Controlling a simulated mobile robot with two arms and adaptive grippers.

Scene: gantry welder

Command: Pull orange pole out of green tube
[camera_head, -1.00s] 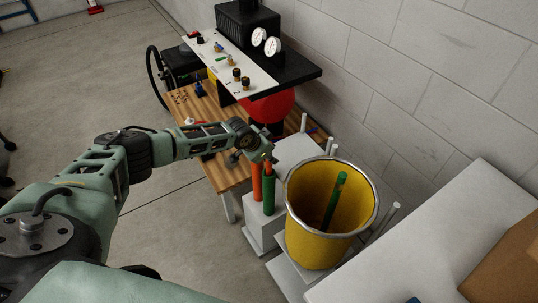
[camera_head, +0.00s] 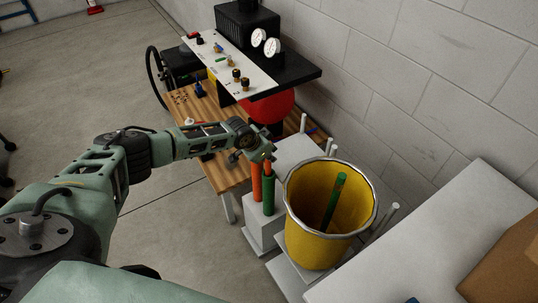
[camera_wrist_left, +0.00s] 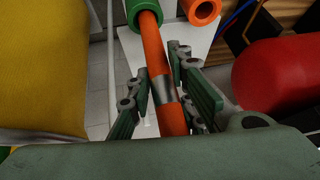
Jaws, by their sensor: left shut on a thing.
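In the left wrist view the orange pole (camera_wrist_left: 154,50), with a grey metallic band around it, stands partly inside the green tube (camera_wrist_left: 143,8). My left gripper (camera_wrist_left: 165,82) is shut on the orange pole near that band, outside the tube's mouth. In the head view my left gripper (camera_head: 264,154) is at the top of the upright green tube (camera_head: 268,192) and hides most of the pole there. An orange tube (camera_head: 256,183) stands just left of the green one; its hollow end (camera_wrist_left: 202,10) shows in the left wrist view. My right gripper is not in view.
A yellow bin (camera_head: 305,240) with a green rod (camera_head: 335,200) in it stands close right of the tubes. A wooden table (camera_head: 222,172) with a gauge panel and red tank (camera_head: 268,108) is behind. White pegs and a white surface (camera_head: 440,245) are at right.

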